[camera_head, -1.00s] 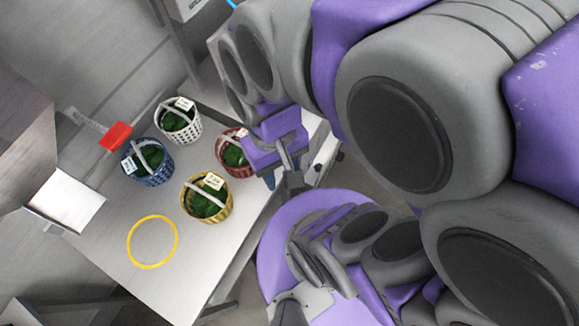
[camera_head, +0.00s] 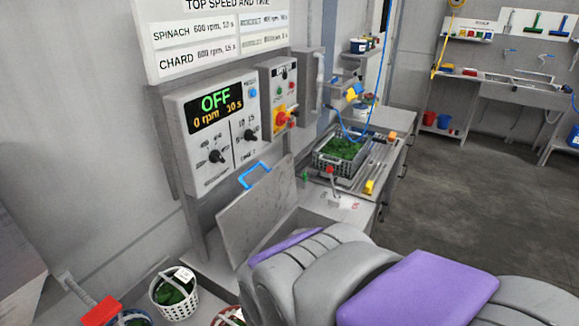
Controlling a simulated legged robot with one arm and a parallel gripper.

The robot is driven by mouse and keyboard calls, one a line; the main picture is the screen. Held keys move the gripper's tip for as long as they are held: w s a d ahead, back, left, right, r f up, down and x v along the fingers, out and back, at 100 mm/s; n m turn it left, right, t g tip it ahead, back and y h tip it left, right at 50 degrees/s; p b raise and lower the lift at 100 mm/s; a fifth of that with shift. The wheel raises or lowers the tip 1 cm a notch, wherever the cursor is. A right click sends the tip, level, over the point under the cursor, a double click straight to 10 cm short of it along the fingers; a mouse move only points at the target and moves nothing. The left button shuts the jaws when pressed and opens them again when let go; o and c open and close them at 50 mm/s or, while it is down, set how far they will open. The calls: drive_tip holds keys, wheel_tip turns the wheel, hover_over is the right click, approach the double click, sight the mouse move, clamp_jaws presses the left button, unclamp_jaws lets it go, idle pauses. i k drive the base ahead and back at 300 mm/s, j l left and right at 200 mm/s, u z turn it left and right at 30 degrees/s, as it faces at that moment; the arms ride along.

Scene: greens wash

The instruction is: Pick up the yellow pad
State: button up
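A small yellow block (camera_head: 369,187) sits at the front edge of the steel counter, right of a crate of greens. Another yellow piece (camera_head: 353,92) is higher up, near the blue hose. I cannot tell whether either is the yellow pad. My arm's grey and purple links fill the bottom middle and right; my gripper is not in view.
A control panel (camera_head: 215,125) reading OFF hangs on the wall above an open grey lid (camera_head: 255,210) with a blue handle. The crate (camera_head: 340,152) of greens stands on the counter. A white basket (camera_head: 174,297) is bottom left. The floor (camera_head: 460,190) at right is clear.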

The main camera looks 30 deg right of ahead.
sight(368, 189)
drive_tip(key=z, duration=1.75)
drive_tip(key=i+l+z, duration=0.1)
drive_tip(key=z, duration=0.3)
drive_tip(key=i+z, duration=0.4)
drive_tip(key=i+l, duration=0.1)
drive_tip(key=i, duration=1.6)
drive_tip(key=i+u, duration=0.1)
drive_tip(key=u, duration=0.3)
drive_tip(key=i+u, duration=0.1)
drive_tip(key=u, duration=0.3)
drive_tip(key=i+l+u, duration=0.1)
drive_tip(key=u, duration=0.35)
drive_tip(key=i+l+u, duration=0.1)
drive_tip(key=u, duration=0.85)
